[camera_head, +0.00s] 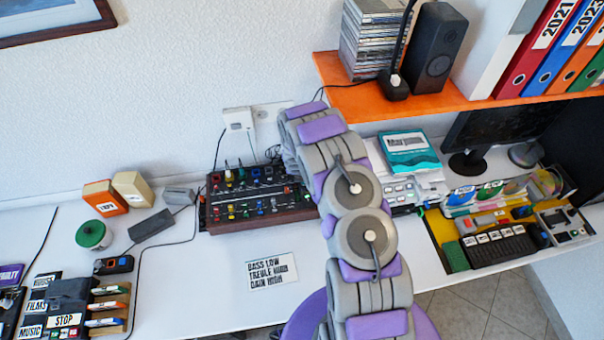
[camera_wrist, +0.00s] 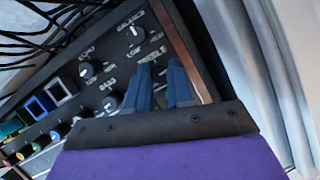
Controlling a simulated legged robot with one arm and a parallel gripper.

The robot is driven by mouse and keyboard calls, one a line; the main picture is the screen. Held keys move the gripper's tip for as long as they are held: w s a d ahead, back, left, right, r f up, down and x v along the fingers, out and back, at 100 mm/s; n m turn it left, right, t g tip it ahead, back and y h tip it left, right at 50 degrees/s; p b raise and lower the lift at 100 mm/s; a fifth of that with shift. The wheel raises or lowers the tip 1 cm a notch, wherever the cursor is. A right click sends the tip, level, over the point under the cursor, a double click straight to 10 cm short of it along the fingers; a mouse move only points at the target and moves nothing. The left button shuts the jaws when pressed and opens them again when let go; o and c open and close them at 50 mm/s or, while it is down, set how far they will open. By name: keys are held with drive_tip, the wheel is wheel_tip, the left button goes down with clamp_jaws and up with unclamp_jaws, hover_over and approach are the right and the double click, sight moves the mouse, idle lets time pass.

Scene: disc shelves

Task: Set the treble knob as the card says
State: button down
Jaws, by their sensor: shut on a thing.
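The mixer (camera_head: 262,228), a dark panel with many coloured knobs, stands on the white desk against the wall. The card (camera_head: 272,271) lies in front of it and appears to read "BASS LOW, TREBLE HIGH, GAIN HIGH". In the head view my arm covers the mixer's right end and my gripper is hidden. In the wrist view my gripper (camera_wrist: 161,78) is at the mixer panel (camera_wrist: 62,92), near its wooden side, with its blue fingers shut on a knob.
Other black knobs (camera_wrist: 86,69) sit close beside the fingers. Cables run behind the mixer. An orange shelf (camera_head: 440,103) with a speaker (camera_head: 436,48) hangs above right. The desk around the card is clear.

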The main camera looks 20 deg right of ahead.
drive_tip(key=m+p, duration=0.1)
drive_tip(key=p, duration=0.1)
drive_tip(key=shift+a+r+m+p, duration=0.15)
drive_tip(key=shift+r+m+p, duration=0.05)
drive_tip(key=shift+m+p, duration=0.2)
drive_tip(key=shift+f+m+g+h+p, duration=0.25)
drive_tip(key=shift+m+g+h+p, duration=0.15)
drive_tip(key=shift+m+p, duration=0.15)
drive_tip(key=c, duration=1.3)
unclamp_jaws()
drive_tip(key=shift+w, duration=0.1)
drive_tip(key=p+v, duration=0.1)
drive_tip(key=v, duration=1.6)
drive_tip(key=shift+a+r, duration=0.1)
drive_tip(key=shift+a, duration=0.1)
